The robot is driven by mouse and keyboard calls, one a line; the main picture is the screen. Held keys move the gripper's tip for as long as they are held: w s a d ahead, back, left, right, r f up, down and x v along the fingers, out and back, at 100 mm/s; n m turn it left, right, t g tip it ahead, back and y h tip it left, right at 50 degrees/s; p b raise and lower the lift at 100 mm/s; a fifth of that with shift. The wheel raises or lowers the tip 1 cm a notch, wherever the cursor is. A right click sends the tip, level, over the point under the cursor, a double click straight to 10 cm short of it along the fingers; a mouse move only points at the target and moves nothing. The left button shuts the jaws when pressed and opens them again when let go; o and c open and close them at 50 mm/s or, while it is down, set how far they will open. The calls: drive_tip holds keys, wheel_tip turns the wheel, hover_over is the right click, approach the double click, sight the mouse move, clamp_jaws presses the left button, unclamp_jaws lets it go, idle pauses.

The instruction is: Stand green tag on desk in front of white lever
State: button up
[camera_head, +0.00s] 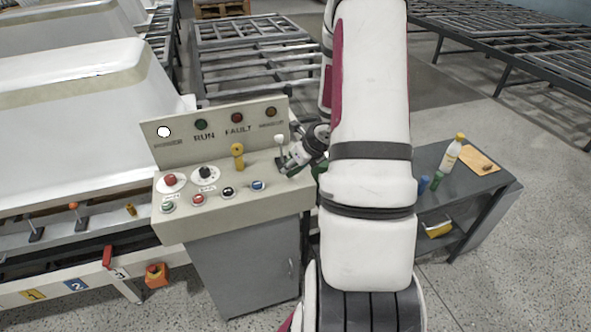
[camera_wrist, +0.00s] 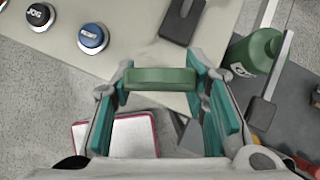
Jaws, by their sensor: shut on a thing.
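The green tag (camera_wrist: 161,78) is held crosswise between the two fingers of my gripper (camera_wrist: 162,84) in the wrist view. It appears over the front edge of the beige console desk (camera_wrist: 125,45); I cannot tell whether it touches the desk. In the head view my gripper (camera_head: 291,163) is at the right end of the console desk (camera_head: 235,192), close to the white lever (camera_head: 280,141), and the tag cannot be made out. A dark base plate (camera_wrist: 181,22) at the top of the wrist view looks like the lever's.
A yellow lever (camera_head: 237,154), a red button (camera_head: 170,181) and several other controls stand left on the desk. The upright lamp panel (camera_head: 220,123) is behind. A dark side table (camera_head: 432,158) at right carries bottles. A green bottle (camera_wrist: 258,52) is right of my gripper.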

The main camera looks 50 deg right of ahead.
drive_tip(key=shift+w+d+f, duration=0.1)
drive_tip(key=shift+w+d, duration=0.15)
drive_tip(key=shift+w, duration=0.35)
drive_tip(key=shift+w+f, duration=0.1)
drive_tip(key=shift+f, duration=1.65)
drive_tip(key=shift+f, duration=0.15)
drive_tip(key=o, duration=0.9)
drive_tip(key=shift+o, duration=0.2)
